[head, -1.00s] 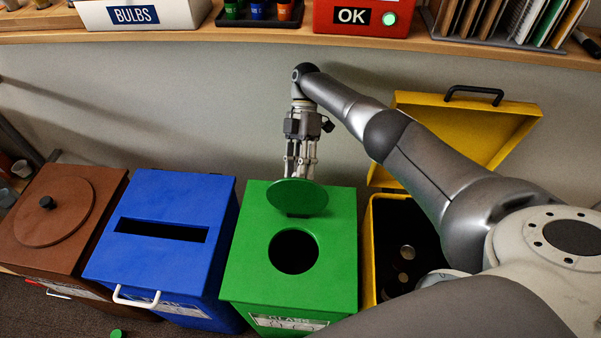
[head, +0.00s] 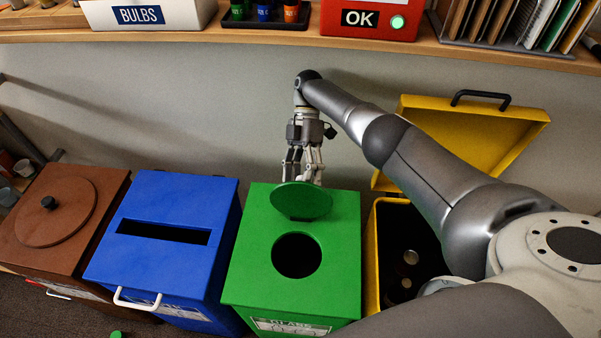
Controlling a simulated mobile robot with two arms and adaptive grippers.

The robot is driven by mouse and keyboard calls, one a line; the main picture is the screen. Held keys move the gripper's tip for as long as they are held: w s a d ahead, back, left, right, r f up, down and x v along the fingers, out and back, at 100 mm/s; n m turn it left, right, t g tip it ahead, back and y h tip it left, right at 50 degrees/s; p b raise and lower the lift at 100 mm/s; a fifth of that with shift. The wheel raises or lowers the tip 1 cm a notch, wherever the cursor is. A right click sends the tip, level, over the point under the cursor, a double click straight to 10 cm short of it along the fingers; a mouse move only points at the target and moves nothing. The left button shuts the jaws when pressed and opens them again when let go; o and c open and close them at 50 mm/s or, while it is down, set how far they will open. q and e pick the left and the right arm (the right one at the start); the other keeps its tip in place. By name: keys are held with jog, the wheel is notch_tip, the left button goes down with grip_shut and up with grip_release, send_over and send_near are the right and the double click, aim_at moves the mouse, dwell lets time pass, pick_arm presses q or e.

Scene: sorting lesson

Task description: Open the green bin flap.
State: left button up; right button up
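The green bin (head: 245,270) stands in the middle of the row, with a label on its front. Its round green flap (head: 300,201) is tilted up behind the round hole (head: 296,255), and the dark hole is uncovered. My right gripper (head: 302,178) points down just behind and above the flap. Its fingers look spread apart, with nothing visible between them; the flap hides the lowest part of the tips. I cannot tell whether they touch the flap. My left gripper is not in view.
A blue bin (head: 160,260) with a slot and a brown bin (head: 100,225) with a round lid stand at left. A yellow bin (head: 371,260) with its lid (head: 470,135) up stands at right, partly behind my arm. A shelf (head: 240,40) runs above.

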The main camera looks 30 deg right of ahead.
jog(key=shift+s+d+f, duration=0.15)
jog(key=shift+d+f, duration=0.1)
jog(key=shift+r, duration=0.15)
notch_tip(320, 180, up, 10)
dwell(0.6)
dwell(0.4)
